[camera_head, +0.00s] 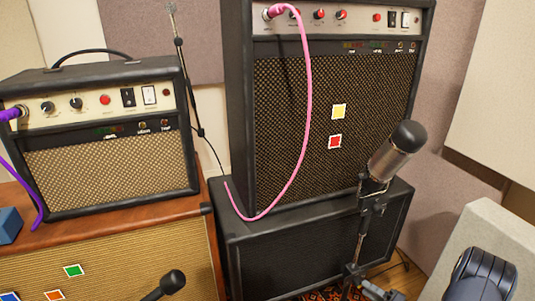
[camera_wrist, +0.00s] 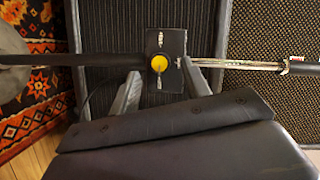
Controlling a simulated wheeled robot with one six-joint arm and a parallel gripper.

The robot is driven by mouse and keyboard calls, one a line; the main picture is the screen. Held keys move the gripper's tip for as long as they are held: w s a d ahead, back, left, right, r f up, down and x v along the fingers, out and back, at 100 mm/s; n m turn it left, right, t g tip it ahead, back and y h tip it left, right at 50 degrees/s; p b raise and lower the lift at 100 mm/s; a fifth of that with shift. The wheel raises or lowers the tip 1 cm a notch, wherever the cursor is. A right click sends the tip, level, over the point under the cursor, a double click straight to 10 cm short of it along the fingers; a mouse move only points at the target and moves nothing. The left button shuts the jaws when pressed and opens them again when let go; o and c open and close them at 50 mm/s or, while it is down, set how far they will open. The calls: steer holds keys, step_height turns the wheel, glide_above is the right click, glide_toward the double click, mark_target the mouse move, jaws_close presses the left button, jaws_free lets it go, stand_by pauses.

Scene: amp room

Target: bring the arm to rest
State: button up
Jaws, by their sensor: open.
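My gripper (camera_wrist: 160,72) shows in the wrist view with its two grey fingers spread apart. A black clamp block with a yellow knob (camera_wrist: 159,63) on a microphone stand lies between or just beyond the fingertips. I cannot tell whether the fingers touch it. The stand's rod (camera_wrist: 238,64) runs across the view on both sides of the block.
A tall amp (camera_head: 285,110) with a pink cable (camera_head: 309,90) stands on a black cabinet (camera_head: 290,256). A smaller amp (camera_head: 100,167) sits left on a wooden-topped cabinet (camera_head: 110,262). Another microphone (camera_head: 172,282) is low in front. A patterned rug (camera_wrist: 36,85) covers some floor.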

steer(key=a+n+h+b, duration=0.1)
steer(key=n+h+b, duration=0.1)
steer(key=n, duration=0.2)
steer(key=n+h+b, duration=0.3)
steer(key=n, duration=0.1)
steer(key=w+a+n+h+b, duration=0.1)
steer(key=n+h+b, duration=0.1)
steer(key=n, duration=0.3)
steer(key=shift+w+a+r+t+h+b, duration=0.1)
steer(key=shift+a+t+h+b, duration=0.2)
steer(key=shift+a+h+b, duration=0.15)
steer(key=shift+p+v, duration=0.4)
steer(key=shift+v, duration=0.6)
steer(key=shift+d+r, duration=0.15)
steer(key=shift+d, duration=0.15)
